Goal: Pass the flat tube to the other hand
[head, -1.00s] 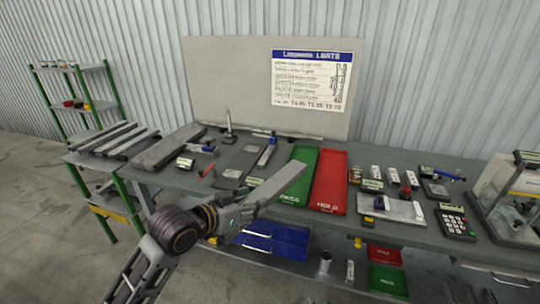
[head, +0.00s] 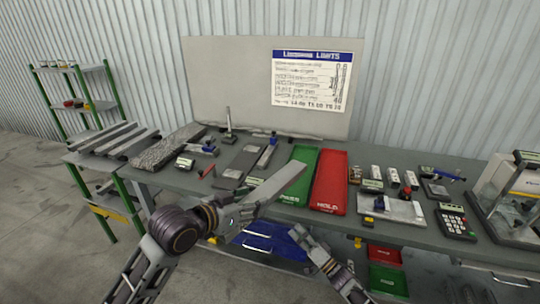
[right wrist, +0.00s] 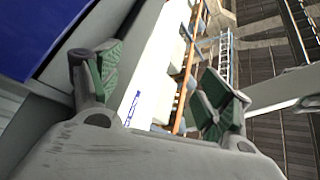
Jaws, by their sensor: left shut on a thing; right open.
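The flat tube (head: 280,188) is a long, flat light-grey bar. In the head view it is held out above the front of the table, pointing up and right toward the green tray. My left gripper (head: 240,210) is shut on its near-left end. My right gripper (head: 308,240) is in front of the table, below and right of the tube and apart from it. In the right wrist view the right gripper (right wrist: 158,88) shows its green-padded fingers spread apart. A pale strip shows behind the gap; I cannot tell whether it is the tube.
A green tray (head: 301,181) and a red tray (head: 331,184) lie behind the tube. Gauges and a calculator (head: 455,224) stand to the right. A blue drawer (head: 262,240) lies under the table edge. Grey bars (head: 108,138) lie on a side stand at left.

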